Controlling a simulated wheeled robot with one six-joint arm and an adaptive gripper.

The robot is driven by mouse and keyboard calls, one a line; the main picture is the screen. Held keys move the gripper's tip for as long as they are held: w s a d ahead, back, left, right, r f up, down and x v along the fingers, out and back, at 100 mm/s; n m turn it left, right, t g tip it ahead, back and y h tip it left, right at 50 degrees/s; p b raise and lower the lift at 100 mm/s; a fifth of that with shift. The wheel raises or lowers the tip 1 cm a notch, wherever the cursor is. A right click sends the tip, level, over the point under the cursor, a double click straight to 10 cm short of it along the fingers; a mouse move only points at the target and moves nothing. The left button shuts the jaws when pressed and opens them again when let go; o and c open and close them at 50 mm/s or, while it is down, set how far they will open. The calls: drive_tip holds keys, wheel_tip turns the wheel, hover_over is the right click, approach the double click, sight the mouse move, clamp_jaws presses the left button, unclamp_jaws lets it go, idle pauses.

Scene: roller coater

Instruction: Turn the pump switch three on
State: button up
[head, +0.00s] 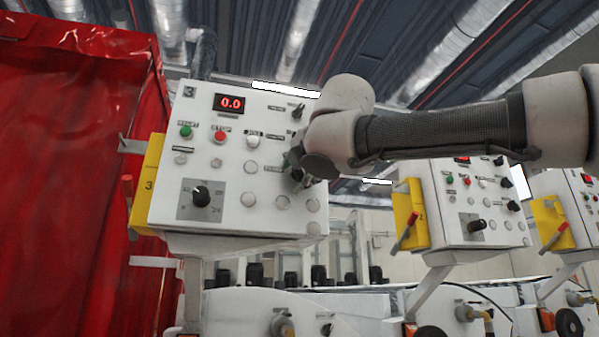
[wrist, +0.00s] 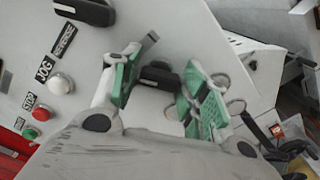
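The white control panel marked 3 (head: 232,150) stands left of centre in the head view. My gripper (head: 298,172) is at its right side and hides a knob there. In the wrist view a black switch knob (wrist: 158,76) sits between the green-padded fingers of my gripper (wrist: 162,68). The fingers are open, one on each side of the knob. I cannot tell whether either pad touches it. A second black knob (head: 298,112) is higher on the panel, and it also shows in the wrist view (wrist: 85,10). The knob's label is too small to read.
The panel has a red display (head: 230,103), a green button (head: 186,131), a red button (head: 220,136) and a large dial (head: 201,196). A yellow box (head: 147,180) with a red handle is on its left side. A red curtain (head: 70,170) hangs left. Similar panels (head: 465,200) stand right.

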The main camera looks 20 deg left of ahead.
drive_tip(key=c, duration=0.5)
drive_tip(key=shift+m, duration=0.3)
drive_tip(key=m, duration=1.1)
drive_tip(key=shift+m, duration=0.3)
drive_tip(key=o, duration=1)
drive_tip(key=shift+o, duration=0.2)
